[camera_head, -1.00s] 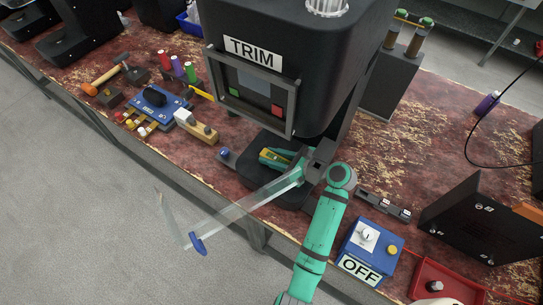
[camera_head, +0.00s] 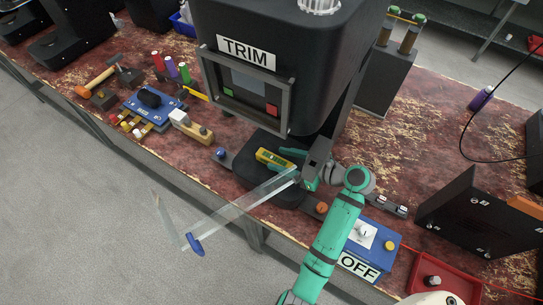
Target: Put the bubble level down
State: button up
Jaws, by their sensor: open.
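The bubble level (camera_head: 274,159) is a small yellow bar with a green vial. It lies on the black base plate (camera_head: 252,185) under the machine marked TRIM (camera_head: 246,53). My gripper (camera_head: 298,168) has green fingers and is open. It is just to the right of the level, with one finger reaching close behind the level's right end. The gap between them is small, and I cannot tell for sure whether they touch. A clear guard (camera_head: 240,208) with a blue handle is in front of the plate and hides part of it.
A blue box marked OFF (camera_head: 375,245) and a red tray (camera_head: 448,275) are at the front right. A black slanted panel (camera_head: 475,215) stands behind the tray. A wooden block (camera_head: 200,131) and a blue fixture (camera_head: 150,110) are to the left. Bare bench lies behind the arm.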

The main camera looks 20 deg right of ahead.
jog(key=v, duration=0.6)
jog(key=shift+w, duration=0.1)
dwell(0.4)
